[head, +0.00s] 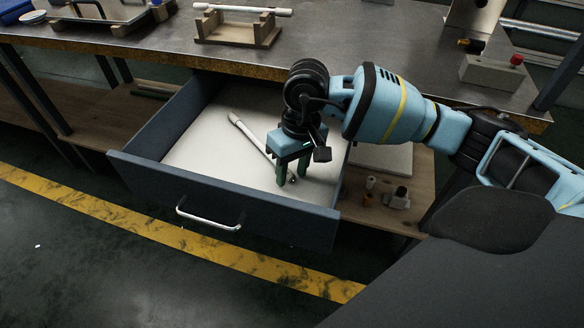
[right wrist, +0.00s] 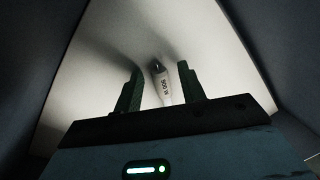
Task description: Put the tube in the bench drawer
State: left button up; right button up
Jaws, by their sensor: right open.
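The bench drawer (head: 262,207) is pulled open, with a dark blue-grey front and a pale floor. A thin whitish tube (head: 243,129) lies slantwise on the drawer floor, its near part passing behind my right gripper. My right gripper (head: 291,178) points down into the drawer, open, with green fingers. My left gripper is not in view.
A wooden rack (head: 238,33) on the bench top (head: 165,50) holds another white tube (head: 242,10). A grey block with a red knob (head: 492,72) stands at the right. Small items (head: 397,197) sit on the lower shelf right of the drawer. The floor in front is clear.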

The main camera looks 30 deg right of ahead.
notch_tip(320, 180, up, 12)
jog(key=d, duration=0.1)
jog(key=shift+d+p, duration=0.4)
jog(key=shift+p, duration=0.05)
dwell(0.6)
jog(key=shift+w, duration=0.1)
dwell(0.4)
